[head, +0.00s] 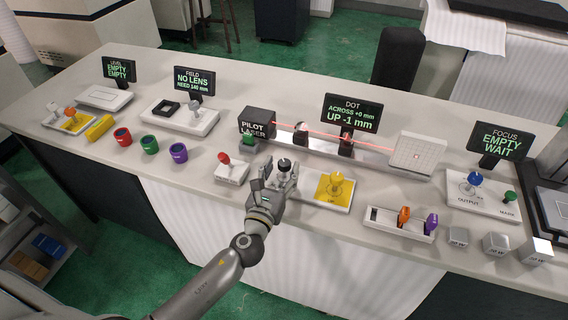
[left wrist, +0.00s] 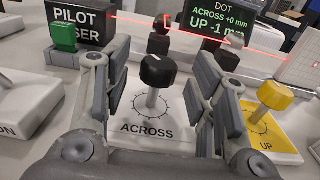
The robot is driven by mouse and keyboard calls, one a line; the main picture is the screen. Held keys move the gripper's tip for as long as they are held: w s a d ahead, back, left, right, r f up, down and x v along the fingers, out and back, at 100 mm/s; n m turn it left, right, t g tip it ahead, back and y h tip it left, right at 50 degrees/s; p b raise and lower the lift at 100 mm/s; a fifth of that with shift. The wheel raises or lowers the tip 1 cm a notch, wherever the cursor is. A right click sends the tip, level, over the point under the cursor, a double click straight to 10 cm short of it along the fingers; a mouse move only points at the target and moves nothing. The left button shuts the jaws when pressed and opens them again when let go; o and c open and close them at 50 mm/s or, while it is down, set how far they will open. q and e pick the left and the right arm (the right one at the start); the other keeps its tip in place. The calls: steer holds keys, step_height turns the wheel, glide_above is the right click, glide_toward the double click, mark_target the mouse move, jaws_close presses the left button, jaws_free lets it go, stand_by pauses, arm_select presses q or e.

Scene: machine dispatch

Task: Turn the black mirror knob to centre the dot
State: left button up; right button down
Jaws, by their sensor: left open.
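The black mirror knob (head: 284,165) stands on a white plate marked ACROSS. In the left wrist view the black knob (left wrist: 157,71) sits on its metal stem between my open fingers, apart from both. My left gripper (head: 275,178) is at this knob, its fingers spread around it; it also shows in the left wrist view (left wrist: 160,100). The DOT screen (head: 351,113) reads "ACROSS +0 mm" and "UP -1 mm". A yellow knob (head: 336,179) stands on the yellow plate marked UP to the right. The white target board (head: 416,153) stands at the end of the red beam. My right gripper is not in view.
The pilot laser box (head: 257,122) and mirror mounts (head: 300,132) stand behind the knobs. A red-handled switch (head: 224,158) is left of my gripper. A tray (head: 400,224) with orange and purple pieces lies to the right. The front table edge runs below my arm.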

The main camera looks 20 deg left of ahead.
arm_select(q)
steer(key=s, duration=0.9)
steer(key=shift+a, duration=0.1)
